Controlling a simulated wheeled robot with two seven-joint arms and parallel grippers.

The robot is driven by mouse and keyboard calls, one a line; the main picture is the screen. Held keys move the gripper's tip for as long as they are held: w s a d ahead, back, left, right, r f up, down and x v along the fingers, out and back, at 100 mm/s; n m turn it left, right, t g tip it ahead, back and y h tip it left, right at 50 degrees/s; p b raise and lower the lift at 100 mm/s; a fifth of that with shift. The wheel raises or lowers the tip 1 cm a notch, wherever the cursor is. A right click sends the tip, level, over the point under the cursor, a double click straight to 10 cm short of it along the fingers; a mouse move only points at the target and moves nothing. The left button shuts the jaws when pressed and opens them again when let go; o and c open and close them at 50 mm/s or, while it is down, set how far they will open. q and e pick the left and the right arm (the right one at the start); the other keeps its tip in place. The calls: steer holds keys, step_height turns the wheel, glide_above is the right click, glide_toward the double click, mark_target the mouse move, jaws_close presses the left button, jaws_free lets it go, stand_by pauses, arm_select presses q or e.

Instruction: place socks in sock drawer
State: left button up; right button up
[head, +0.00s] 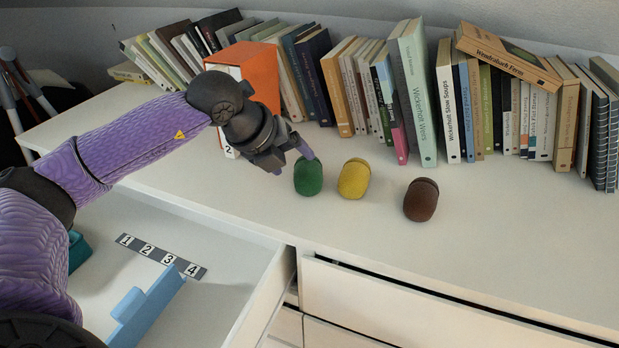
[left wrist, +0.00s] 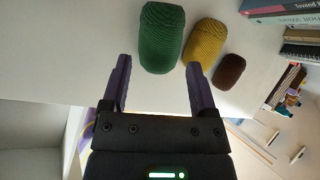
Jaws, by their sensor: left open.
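A green rolled sock (head: 308,177), a yellow rolled sock (head: 354,179) and a brown rolled sock (head: 421,200) stand in a row on the white dresser top. My left gripper (head: 290,158) is just left of the green sock. In the left wrist view my open left gripper (left wrist: 158,85) has its two fingers apart with nothing between them. The green sock (left wrist: 161,38) lies beyond the fingertips, with the yellow sock (left wrist: 205,52) and brown sock (left wrist: 229,71) to its right. The open drawer (head: 225,243) is at the lower left. My right gripper is not in view.
Inside the drawer are a numbered strip (head: 161,256), a light blue divider (head: 147,306) and a teal item (head: 78,250) partly hidden by my arm. Rows of books (head: 414,92) and an orange box (head: 250,75) stand along the back. The dresser's front right is clear.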

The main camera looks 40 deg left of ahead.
mark_target(300, 169)
arm_select(q)
steer(key=b+x, duration=0.2)
steer(key=x, duration=0.2)
steer(key=shift+w+d+f, duration=0.15)
steer(key=shift+f, duration=0.2)
steer(key=shift+r, duration=0.1)
steer(key=shift+c, duration=0.8)
steer(key=c, duration=0.8)
